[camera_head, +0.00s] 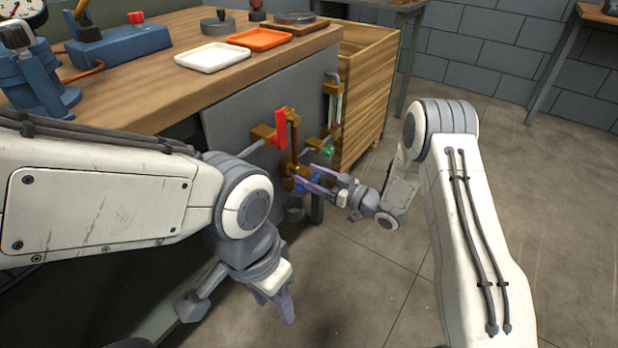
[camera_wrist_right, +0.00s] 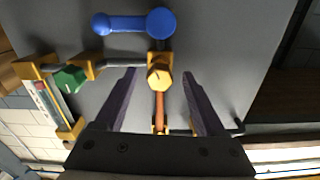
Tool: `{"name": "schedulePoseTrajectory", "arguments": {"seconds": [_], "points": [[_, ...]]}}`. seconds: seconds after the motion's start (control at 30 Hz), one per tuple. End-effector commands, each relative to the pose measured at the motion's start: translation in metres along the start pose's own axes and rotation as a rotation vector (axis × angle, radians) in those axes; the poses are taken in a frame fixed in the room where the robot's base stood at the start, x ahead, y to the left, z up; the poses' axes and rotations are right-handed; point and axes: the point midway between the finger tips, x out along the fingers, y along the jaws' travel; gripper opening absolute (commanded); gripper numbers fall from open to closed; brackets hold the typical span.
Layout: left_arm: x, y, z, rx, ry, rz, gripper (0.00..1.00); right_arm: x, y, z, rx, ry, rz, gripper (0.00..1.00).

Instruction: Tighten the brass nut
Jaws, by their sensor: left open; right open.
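The brass nut (camera_wrist_right: 159,75) is a hexagonal yellow piece on a brass fitting on the grey panel in the right wrist view. A copper pipe (camera_wrist_right: 160,105) runs down from it in that view. My right gripper (camera_wrist_right: 162,76) is open, with one purple finger on each side of the nut and a gap to both. In the head view my right gripper (camera_head: 304,175) is at the panel's lower right, and I cannot pick out the nut clearly there. My left gripper (camera_head: 286,306) points down, open and empty, in front of the bench and away from the panel.
The grey panel (camera_head: 232,117) also carries a red handle (camera_head: 280,128), a blue lever (camera_wrist_right: 133,23) and a green knob (camera_wrist_right: 69,79), close around the nut. Floor in front is clear.

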Motion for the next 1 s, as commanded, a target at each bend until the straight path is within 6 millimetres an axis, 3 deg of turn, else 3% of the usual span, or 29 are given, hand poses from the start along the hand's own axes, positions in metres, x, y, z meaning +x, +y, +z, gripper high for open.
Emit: {"name": "schedulePoseTrajectory", "arguments": {"seconds": [0.37, 0.43, 0.57, 0.6, 0.77, 1.0], "points": [[0.002, 0.000, 0.000, 0.000, 0.000, 0.000, 0.49, 0.008, 0.000, 0.000, 0.000, 0.000, 0.001, 0.72], [0.002, 0.000, 0.000, 0.000, 0.000, 0.000, 0.49, 0.008, 0.000, 0.000, 0.000, 0.000, 0.001, 0.53], [0.002, 0.000, 0.000, 0.000, 0.000, 0.000, 0.49, 0.008, 0.000, 0.000, 0.000, 0.000, 0.002, 0.03], [0.002, 0.000, 0.000, 0.000, 0.000, 0.000, 0.49, 0.008, 0.001, 0.000, 0.000, 0.000, 0.002, 0.00], [-0.006, 0.000, 0.000, 0.000, 0.000, 0.000, 0.49, 0.007, 0.001, -0.003, 0.044, 0.000, 0.003, 0.00], [-0.025, 0.002, -0.001, 0.000, 0.000, 0.000, 0.49, 0.007, 0.001, -0.003, 0.249, 0.000, 0.004, 0.00]]}}
